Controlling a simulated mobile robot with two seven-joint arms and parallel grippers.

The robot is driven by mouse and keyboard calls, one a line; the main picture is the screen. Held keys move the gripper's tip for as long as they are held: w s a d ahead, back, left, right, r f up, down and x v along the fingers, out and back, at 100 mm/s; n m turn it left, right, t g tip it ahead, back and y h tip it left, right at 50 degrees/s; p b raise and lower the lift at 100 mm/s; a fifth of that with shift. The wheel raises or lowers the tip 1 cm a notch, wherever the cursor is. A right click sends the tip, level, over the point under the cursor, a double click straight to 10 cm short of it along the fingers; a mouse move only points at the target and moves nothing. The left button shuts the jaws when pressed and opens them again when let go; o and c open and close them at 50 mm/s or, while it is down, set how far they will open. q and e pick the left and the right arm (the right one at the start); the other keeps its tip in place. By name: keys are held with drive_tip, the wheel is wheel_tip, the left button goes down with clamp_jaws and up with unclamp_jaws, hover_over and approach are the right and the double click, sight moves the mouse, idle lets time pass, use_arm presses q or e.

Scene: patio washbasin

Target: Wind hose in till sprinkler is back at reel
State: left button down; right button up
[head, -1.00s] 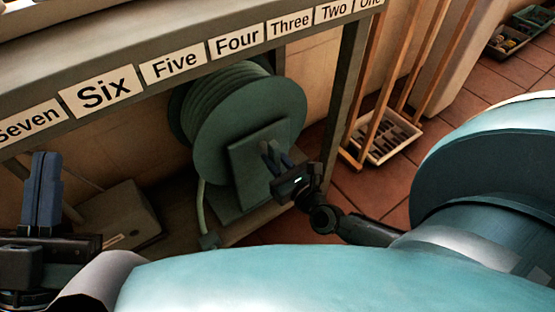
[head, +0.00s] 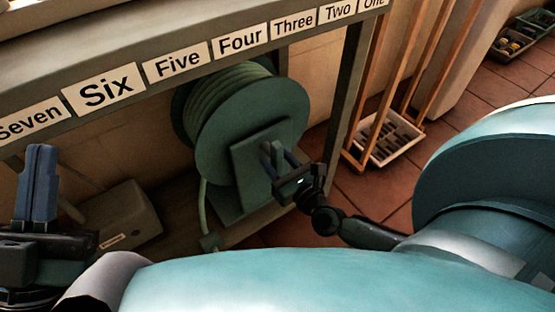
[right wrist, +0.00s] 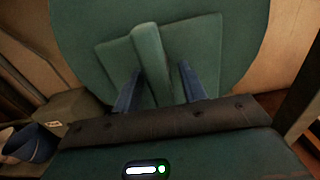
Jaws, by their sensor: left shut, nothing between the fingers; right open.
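The green hose reel (head: 290,105) stands under the labelled counter, with pale green hose (head: 215,92) wound on its drum. My right gripper (head: 275,155) is open at the reel's front plate. In the right wrist view a green handle bar (right wrist: 150,60) stands out between its two blue fingers (right wrist: 158,88), with gaps on both sides. My left gripper (head: 38,148) is shut and empty at the far left, away from the reel.
The counter edge (head: 215,68) with number labels runs above the reel. A counter leg (head: 347,90) and a wooden rack with a pale tray (head: 392,145) stand to the right. A grey box (head: 122,215) sits left of the reel.

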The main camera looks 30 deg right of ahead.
sight(278, 145)
drive_tip(key=shift+r, duration=0.15)
wheel_tip(278, 145, up, 9)
drive_tip(key=p, duration=0.6)
drive_tip(key=shift+r, duration=0.1)
use_arm(q)
drive_tip(key=f+n+y, duration=0.1)
drive_tip(key=f, duration=0.1)
drive_tip(key=f+n+g+y, duration=0.1)
drive_tip(key=f+n+y, duration=0.1)
drive_tip(key=s+f+n+g+y, duration=0.1)
drive_tip(key=f+y, duration=0.1)
drive_tip(key=shift+d+n+p, duration=0.15)
drive_tip(key=shift+n+p, duration=0.25)
use_arm(e)
drive_tip(key=shift+r, duration=0.3)
drive_tip(key=shift+s, duration=0.1)
